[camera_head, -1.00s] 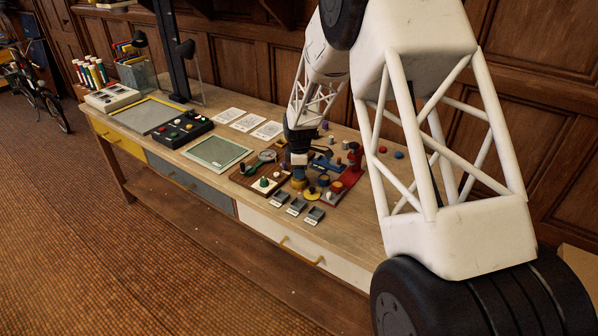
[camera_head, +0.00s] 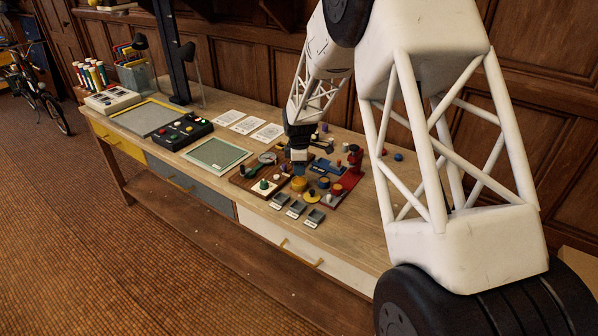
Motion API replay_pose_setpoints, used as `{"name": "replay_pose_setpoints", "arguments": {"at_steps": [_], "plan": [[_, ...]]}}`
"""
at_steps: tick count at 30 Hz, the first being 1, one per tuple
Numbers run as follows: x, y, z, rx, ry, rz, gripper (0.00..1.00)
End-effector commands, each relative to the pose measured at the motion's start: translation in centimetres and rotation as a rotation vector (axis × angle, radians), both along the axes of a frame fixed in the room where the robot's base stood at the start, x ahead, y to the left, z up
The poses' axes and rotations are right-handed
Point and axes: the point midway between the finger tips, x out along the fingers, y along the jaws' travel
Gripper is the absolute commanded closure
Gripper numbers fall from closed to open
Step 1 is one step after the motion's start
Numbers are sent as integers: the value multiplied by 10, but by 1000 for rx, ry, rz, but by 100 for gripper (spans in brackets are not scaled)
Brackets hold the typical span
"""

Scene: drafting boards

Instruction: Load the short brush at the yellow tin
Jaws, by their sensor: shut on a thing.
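The yellow tin (camera_head: 299,184) is a small round pot on the workbench, among the small items near the front edge. My gripper (camera_head: 299,165) points down right above it. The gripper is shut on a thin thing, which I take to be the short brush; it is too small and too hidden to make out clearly. I cannot tell whether its tip is inside the tin or just above it.
A yellow disc (camera_head: 312,196) and a red stand (camera_head: 353,165) are to the right of the tin. A wooden tray (camera_head: 258,180) with a green knob is to the left. Several small grey dishes (camera_head: 297,208) line the front edge. A green-edged mat (camera_head: 217,155) lies further left.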

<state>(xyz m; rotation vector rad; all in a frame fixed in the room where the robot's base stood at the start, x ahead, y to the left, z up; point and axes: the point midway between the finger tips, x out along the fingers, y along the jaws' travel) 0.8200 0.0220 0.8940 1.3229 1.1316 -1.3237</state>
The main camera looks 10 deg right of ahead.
Motion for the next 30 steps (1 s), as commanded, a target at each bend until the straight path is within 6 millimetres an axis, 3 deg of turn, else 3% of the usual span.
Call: {"name": "replay_pose_setpoints", "arguments": {"at_steps": [18, 30], "plan": [[0, 0, 36, 0, -1, 0, 100], [0, 0, 42, 0, -1, 0, 100]]}}
